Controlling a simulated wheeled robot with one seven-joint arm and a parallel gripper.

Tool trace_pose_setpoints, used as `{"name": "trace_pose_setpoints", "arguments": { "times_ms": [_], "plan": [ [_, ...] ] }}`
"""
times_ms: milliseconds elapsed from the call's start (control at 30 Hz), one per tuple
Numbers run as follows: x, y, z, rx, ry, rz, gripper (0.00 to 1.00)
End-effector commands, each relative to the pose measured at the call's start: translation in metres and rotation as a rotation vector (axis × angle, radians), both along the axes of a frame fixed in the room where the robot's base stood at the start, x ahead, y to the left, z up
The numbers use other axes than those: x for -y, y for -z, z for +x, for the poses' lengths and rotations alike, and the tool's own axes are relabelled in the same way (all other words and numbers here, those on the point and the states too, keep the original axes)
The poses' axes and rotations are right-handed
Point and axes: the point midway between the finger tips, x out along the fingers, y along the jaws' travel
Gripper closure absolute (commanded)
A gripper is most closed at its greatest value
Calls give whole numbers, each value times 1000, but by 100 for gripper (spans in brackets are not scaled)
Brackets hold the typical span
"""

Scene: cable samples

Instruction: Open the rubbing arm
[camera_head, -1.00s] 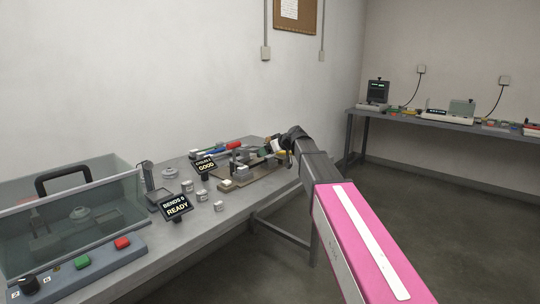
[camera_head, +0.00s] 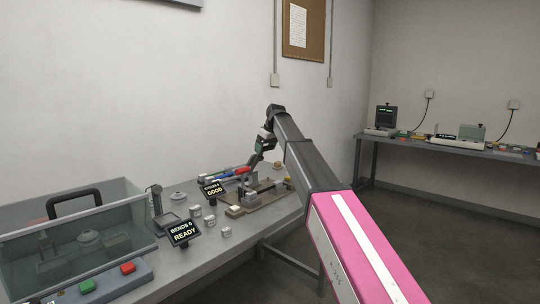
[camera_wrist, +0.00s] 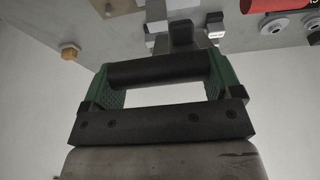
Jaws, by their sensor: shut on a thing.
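My gripper (camera_head: 262,148) is raised above the small test rig on the bench. In the wrist view its green fingers (camera_wrist: 163,82) are shut on the ends of a black cylindrical handle (camera_wrist: 158,70). A dark upright piece (camera_wrist: 181,36) shows just beyond the handle; this looks like the rubbing arm (camera_head: 254,163), which stands tilted up from the rig in the head view. The rig's base (camera_head: 262,203) lies flat on the bench. Where the handle joins the arm is hard to make out.
Several small weights (camera_head: 209,222) stand nearby. A clear-lidded box (camera_head: 75,235) fills the left. A red cylinder (camera_wrist: 270,5) lies near the rig.

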Motion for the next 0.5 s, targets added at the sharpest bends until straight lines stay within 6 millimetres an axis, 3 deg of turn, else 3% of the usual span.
{"name": "trace_pose_setpoints", "arguments": {
  "times_ms": [200,500],
  "plan": [
    [-31,-17,26,6,0,8,58],
    [-62,-25,50,7,1,10,58]
  ]
}}
